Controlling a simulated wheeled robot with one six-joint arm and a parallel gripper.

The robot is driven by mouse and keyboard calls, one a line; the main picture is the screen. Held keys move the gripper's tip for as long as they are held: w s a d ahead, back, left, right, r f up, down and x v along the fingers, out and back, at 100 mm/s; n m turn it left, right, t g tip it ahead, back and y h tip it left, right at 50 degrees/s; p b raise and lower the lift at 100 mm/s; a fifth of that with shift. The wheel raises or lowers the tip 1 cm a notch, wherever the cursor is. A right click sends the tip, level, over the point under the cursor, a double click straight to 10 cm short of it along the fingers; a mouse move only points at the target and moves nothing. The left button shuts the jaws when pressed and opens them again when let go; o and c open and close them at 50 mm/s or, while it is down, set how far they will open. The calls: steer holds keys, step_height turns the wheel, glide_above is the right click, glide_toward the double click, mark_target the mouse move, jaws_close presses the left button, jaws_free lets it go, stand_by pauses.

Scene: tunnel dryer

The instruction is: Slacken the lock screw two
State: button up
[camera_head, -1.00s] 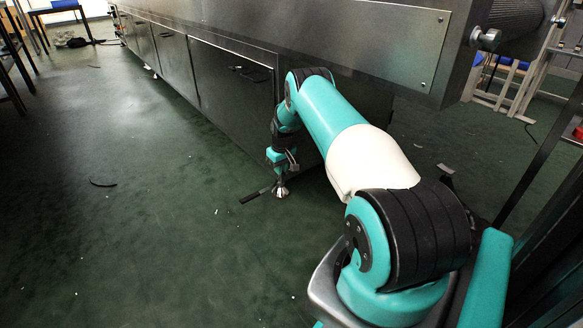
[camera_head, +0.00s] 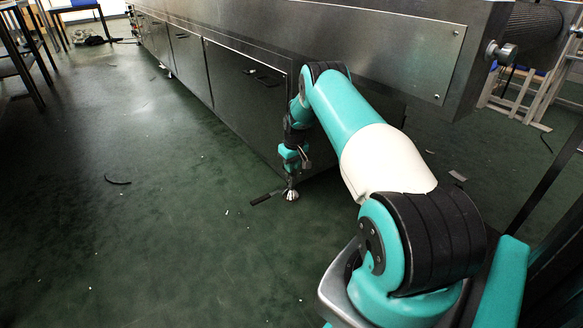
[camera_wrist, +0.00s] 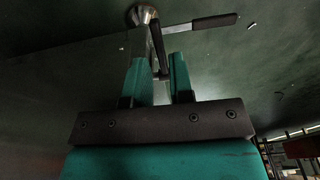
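At the floor by the near corner of the dryer (camera_head: 250,95) is a bright metal round foot (camera_head: 291,195). A lever with a black grip (camera_head: 264,198) sticks out from it to the left. In the wrist view the round metal foot (camera_wrist: 143,15) is at the top, the black-gripped lever (camera_wrist: 210,22) points right, and a dark short bar (camera_wrist: 159,50) runs down between my fingers. I cannot tell which part is lock screw two. My gripper (camera_wrist: 160,62) has a finger on each side of the bar; whether they press on it is unclear. In the head view my gripper (camera_head: 291,178) is just above the foot.
The dryer's dark panels stand behind my gripper. A curved dark strip (camera_head: 117,180) lies on the green floor at left. Dark table legs (camera_head: 25,60) stand at upper left. A pale frame (camera_head: 530,95) stands at the right. The floor left of the lever is mostly clear.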

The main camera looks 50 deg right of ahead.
mark_target(293, 174)
steer(key=shift+s+a+r+p, duration=0.15)
steer(key=shift+r+p, duration=0.3)
steer(key=shift+r, duration=0.7)
steer(key=shift+s+d+r+p, duration=0.1)
steer(key=shift+r+p, duration=0.35)
steer(key=shift+r, duration=0.7)
